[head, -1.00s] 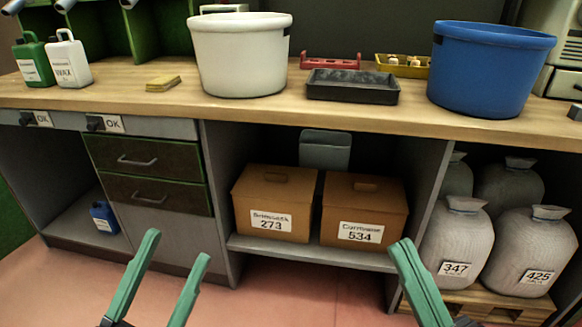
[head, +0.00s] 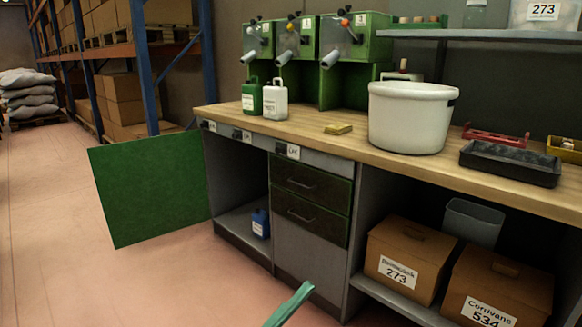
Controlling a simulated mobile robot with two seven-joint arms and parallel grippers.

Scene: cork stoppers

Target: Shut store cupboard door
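The store cupboard door (head: 150,188) is a flat green panel. It stands wide open, swung out to the left of the bench over the floor. The cupboard (head: 240,190) at the bench's left end is open-fronted, with a small blue can (head: 261,223) on its floor. One green finger, seemingly of my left gripper (head: 290,304), shows at the bottom edge, well to the right of the door and not touching it. Its other finger is out of sight, so its opening cannot be told. My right gripper is not in view.
Beside the cupboard are two dark green drawers (head: 312,200), then a shelf with brown boxes (head: 409,259). The wooden worktop (head: 330,148) carries a white tub (head: 411,117) and small cans. Pallet racks (head: 140,60) stand behind. The pink floor (head: 60,230) before the door is clear.

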